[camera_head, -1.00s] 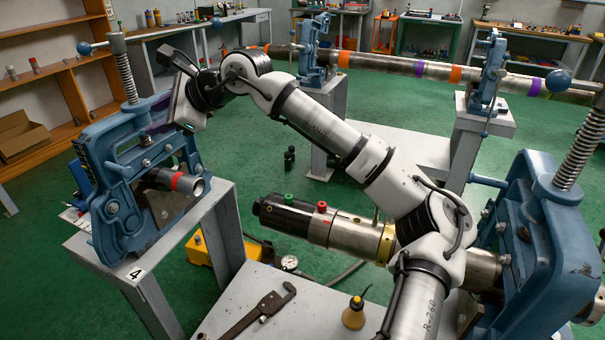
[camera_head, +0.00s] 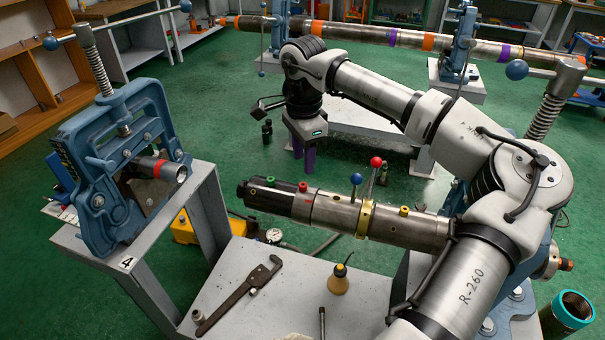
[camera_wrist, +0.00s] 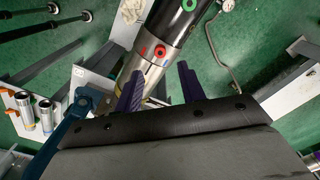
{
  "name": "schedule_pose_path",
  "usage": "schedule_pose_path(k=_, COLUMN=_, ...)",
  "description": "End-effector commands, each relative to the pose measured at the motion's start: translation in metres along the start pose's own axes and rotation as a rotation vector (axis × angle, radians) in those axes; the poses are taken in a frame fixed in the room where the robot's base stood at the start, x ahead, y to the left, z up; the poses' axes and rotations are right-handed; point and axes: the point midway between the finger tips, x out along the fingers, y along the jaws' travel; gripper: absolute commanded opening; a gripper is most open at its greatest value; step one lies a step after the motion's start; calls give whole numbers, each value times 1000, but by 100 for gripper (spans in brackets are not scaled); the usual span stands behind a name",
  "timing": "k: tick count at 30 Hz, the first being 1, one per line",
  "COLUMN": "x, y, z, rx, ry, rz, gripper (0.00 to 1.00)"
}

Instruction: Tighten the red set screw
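In the wrist view the red screw (camera_wrist: 160,51) is a red ring with a dark centre, and the green screw (camera_wrist: 228,5) lies farther up. My gripper (camera_head: 303,156) hangs with its purple fingers down, just above the red screw in the head picture. In the wrist view my gripper (camera_wrist: 160,90) has its fingers apart with nothing held between them. The red screw appears beyond the fingertips, untouched.
Blue and red ball-ended levers (camera_head: 366,176) and a yellow screw (camera_head: 404,211) rise from the pipe tool's right part. A blue vise (camera_head: 120,165) stands left. A wrench (camera_head: 237,295) and oil bottle (camera_head: 339,279) lie on the front bench. A long pipe (camera_head: 370,38) crosses behind.

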Motion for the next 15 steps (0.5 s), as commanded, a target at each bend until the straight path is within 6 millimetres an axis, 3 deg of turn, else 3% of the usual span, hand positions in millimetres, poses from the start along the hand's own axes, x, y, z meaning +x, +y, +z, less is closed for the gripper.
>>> schedule_pose_path(k=6, x=41, y=0, z=1, rx=-2, ry=-3, rz=1, gripper=40)
schedule_pose_path(k=15, x=68, y=0, z=1, rx=-1, ry=-1, rz=-2, gripper=40)
